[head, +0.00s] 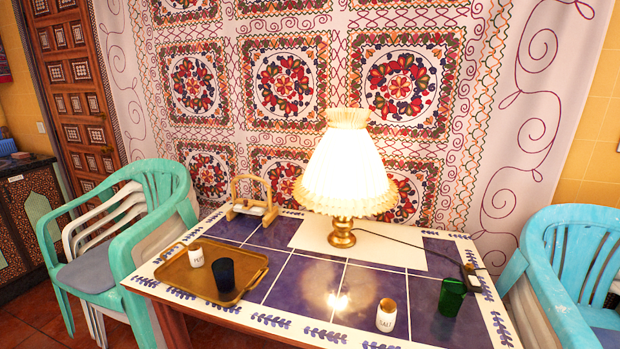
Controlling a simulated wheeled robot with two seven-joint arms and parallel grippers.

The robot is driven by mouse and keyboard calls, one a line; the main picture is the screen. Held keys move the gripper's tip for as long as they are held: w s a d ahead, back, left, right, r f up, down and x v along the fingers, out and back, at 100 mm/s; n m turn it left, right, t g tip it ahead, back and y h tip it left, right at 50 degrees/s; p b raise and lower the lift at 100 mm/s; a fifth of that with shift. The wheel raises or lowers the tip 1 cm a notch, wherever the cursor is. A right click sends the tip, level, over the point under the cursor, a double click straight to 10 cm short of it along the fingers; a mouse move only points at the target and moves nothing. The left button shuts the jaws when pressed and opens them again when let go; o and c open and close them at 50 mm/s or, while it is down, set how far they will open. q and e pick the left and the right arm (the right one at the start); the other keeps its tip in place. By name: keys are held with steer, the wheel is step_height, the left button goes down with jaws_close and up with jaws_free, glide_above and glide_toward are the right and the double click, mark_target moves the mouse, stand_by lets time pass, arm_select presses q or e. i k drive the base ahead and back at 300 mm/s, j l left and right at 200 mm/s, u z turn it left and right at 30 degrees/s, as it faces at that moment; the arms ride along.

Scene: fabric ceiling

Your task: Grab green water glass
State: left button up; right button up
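The green water glass (452,297) stands upright at the right side of the blue-tiled table (350,284). It is dark green and see-through. A white jar marked SALT with a brown top (386,315) stands to its left, nearer the front edge, apart from it. Neither of my grippers shows in the head view.
A lit lamp (345,175) stands at the table's back on a white sheet; its cable runs right, behind the glass. A brown tray (170,272) at the left holds a dark blue cup (224,274) and a white jar (195,256). Chairs flank the table.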

mark_target(451, 298)
steer(key=i+l+z, duration=0.1)
steer(key=l+z, duration=0.25)
steer(key=i+l+z, duration=0.1)
steer(key=l+z, duration=0.25)
steer(key=l, duration=0.15)
steer(key=i+l+z, duration=0.2)
steer(key=l+z, duration=0.15)
